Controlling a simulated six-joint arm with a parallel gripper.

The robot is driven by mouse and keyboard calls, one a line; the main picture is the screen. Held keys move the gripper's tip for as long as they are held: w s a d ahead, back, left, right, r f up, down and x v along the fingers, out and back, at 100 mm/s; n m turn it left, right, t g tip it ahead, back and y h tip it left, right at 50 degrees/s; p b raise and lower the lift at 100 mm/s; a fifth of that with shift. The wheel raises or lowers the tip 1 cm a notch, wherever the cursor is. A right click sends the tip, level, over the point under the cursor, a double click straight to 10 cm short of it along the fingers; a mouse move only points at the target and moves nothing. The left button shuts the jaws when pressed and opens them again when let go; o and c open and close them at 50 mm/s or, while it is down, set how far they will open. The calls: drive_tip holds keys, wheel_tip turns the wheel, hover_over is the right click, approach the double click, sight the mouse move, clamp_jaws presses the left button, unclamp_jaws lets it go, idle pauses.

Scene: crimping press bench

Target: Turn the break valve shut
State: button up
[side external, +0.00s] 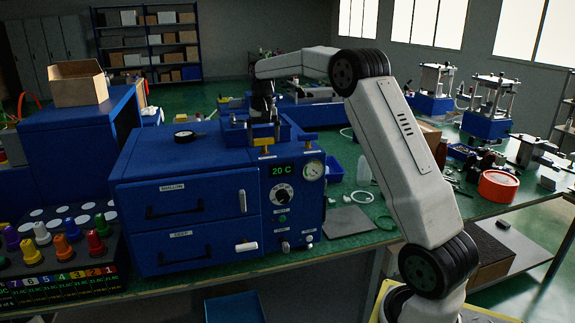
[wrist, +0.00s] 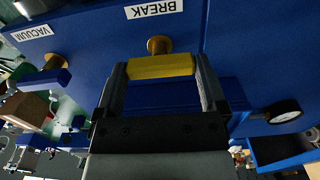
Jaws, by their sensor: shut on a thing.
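The break valve has a yellow bar handle (wrist: 160,66) on a brass stem (wrist: 159,45), beside an upside-down BREAK label (wrist: 155,9) in the wrist view. My gripper (wrist: 162,78) is shut on the yellow handle, with one dark finger at each end of the bar. The bar lies crosswise, roughly parallel to the label. In the side view my gripper (side external: 264,132) points down at the yellow handle (side external: 267,141) at the front top edge of the blue cabinet.
A second valve with a blue handle (wrist: 42,82) stands by the VACUUM label (wrist: 32,32). A round gauge (side external: 185,135) lies on the cabinet top. The front panel has a 20 C display (side external: 280,170) and a dial (side external: 313,170). A cardboard box (side external: 80,84) stands at left.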

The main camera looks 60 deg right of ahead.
sight(263, 139)
idle(0.3)
drive_tip(key=o, duration=0.9)
drive_tip(key=shift+r, duration=3.9)
